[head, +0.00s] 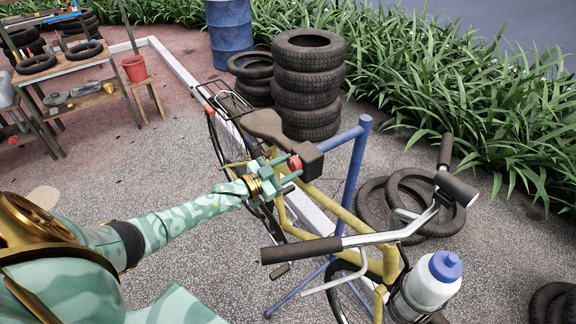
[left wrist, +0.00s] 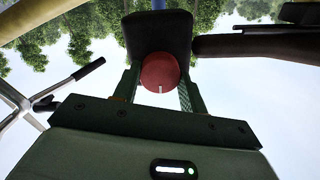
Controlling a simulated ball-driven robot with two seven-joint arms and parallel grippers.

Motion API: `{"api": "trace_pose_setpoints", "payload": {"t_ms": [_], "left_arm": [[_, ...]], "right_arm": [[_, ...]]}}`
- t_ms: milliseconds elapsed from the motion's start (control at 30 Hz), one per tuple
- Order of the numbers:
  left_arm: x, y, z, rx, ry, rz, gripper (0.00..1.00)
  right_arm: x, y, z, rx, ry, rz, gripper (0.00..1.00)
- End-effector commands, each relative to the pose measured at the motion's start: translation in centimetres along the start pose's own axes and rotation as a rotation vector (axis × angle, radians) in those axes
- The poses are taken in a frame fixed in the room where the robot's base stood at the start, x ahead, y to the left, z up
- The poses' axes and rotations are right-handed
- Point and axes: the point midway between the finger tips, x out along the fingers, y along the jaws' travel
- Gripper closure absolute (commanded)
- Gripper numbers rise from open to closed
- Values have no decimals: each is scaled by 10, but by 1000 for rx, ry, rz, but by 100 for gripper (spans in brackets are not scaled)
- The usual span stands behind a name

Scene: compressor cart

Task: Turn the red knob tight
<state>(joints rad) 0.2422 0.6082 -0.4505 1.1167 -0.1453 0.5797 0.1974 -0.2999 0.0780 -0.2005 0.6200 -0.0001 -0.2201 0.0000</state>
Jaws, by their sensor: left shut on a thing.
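The red knob (head: 294,163) sits on the end of a dark clamp head (head: 308,160) at the top of a blue stand (head: 354,165). My left gripper (head: 287,167) is at the knob, its fingers on either side of it. In the left wrist view the round red knob (left wrist: 160,72) lies between the two fingers (left wrist: 160,88), with a short white mark at its lower middle. The fingers are shut on the knob. The dark clamp head (left wrist: 158,32) is behind it. My right gripper is not in view.
A yellow bicycle (head: 345,225) hangs at the stand, its saddle (head: 262,124) close to my gripper. Its handlebar (head: 375,239) and a white bottle (head: 428,283) are at the lower right. Stacked tyres (head: 308,85) stand behind; a wooden bench (head: 75,65) is at upper left.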

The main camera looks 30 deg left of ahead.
Motion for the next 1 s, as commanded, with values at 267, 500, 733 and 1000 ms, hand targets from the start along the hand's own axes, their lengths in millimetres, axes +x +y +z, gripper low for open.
{"api": "trace_pose_setpoints", "payload": {"t_ms": [267,500,733,1000], "left_arm": [[-1,1,2,-47,-5,1,81],[-1,1,2,-51,-5,1,81],[-1,1,2,-51,-4,1,36],[-1,0,1,-49,-2,1,36]], "right_arm": [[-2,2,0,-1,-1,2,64],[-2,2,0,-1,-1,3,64],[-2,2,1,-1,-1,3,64],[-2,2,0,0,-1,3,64]]}}
